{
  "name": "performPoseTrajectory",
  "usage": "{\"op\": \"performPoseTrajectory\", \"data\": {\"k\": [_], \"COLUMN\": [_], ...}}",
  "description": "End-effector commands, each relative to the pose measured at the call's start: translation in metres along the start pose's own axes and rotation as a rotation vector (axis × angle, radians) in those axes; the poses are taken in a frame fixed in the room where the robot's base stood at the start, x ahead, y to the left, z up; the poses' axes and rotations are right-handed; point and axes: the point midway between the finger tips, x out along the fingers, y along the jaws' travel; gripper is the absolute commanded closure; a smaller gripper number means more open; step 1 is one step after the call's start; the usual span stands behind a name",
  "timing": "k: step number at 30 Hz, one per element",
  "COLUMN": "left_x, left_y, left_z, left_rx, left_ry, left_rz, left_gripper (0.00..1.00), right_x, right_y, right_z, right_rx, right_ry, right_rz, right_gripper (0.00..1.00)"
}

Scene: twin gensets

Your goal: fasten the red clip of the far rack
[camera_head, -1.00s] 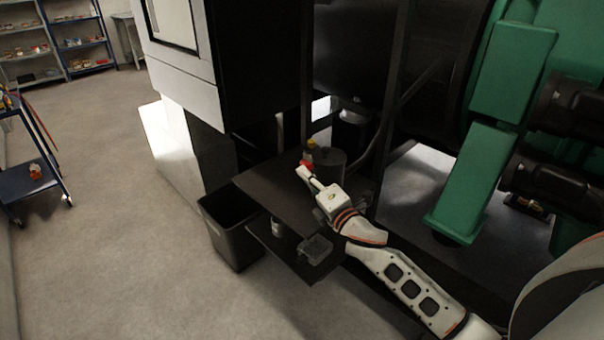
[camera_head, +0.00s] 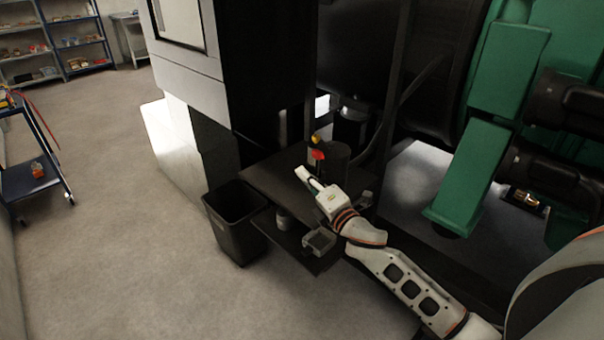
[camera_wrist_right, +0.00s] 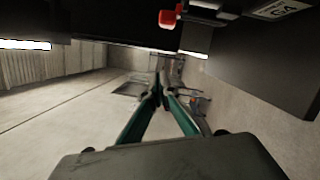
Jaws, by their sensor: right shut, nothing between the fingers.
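The red clip (camera_head: 318,155) shows in the head view beside a dark cylinder, just below a small yellow part (camera_head: 316,139). A red piece (camera_wrist_right: 168,18) also shows at the top of the right wrist view. My right gripper (camera_head: 300,173) is shut and empty, a little left of and below the red clip in the head view, apart from it. Its fingers (camera_wrist_right: 160,82) come together in the right wrist view. Whether the clip is latched is too small to tell. My left gripper is not in view.
A dark shelf (camera_head: 265,183) lies below the gripper, with a clear tray (camera_head: 319,240) lower down. A black bin (camera_head: 236,222) stands on the floor. Large green machinery (camera_head: 470,180) is at right. The floor at left is clear up to a blue cart (camera_head: 35,180).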

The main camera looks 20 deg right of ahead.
Motion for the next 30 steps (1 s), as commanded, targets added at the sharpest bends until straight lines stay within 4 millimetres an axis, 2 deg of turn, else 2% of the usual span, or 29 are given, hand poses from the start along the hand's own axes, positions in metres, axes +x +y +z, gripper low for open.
{"op": "performPoseTrajectory", "data": {"k": [1, 6, 12, 18, 30], "left_x": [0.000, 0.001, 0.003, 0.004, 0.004], "left_y": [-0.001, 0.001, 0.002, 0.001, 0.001], "left_z": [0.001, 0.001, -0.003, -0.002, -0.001], "left_rx": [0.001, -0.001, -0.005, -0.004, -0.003], "left_ry": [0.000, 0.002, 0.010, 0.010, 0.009], "left_rz": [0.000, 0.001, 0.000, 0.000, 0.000], "left_gripper": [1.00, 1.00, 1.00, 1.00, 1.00], "right_x": [-0.014, -0.047, -0.074, -0.085, -0.085], "right_y": [-0.002, 0.001, 0.004, 0.006, 0.006], "right_z": [-0.001, 0.000, 0.000, 0.001, 0.001], "right_rx": [-0.002, -0.001, 0.000, -0.001, -0.001], "right_ry": [0.002, 0.002, 0.001, 0.001, 0.000], "right_rz": [-0.005, -0.004, -0.004, -0.003, -0.002], "right_gripper": [1.00, 1.00, 1.00, 1.00, 1.00]}}
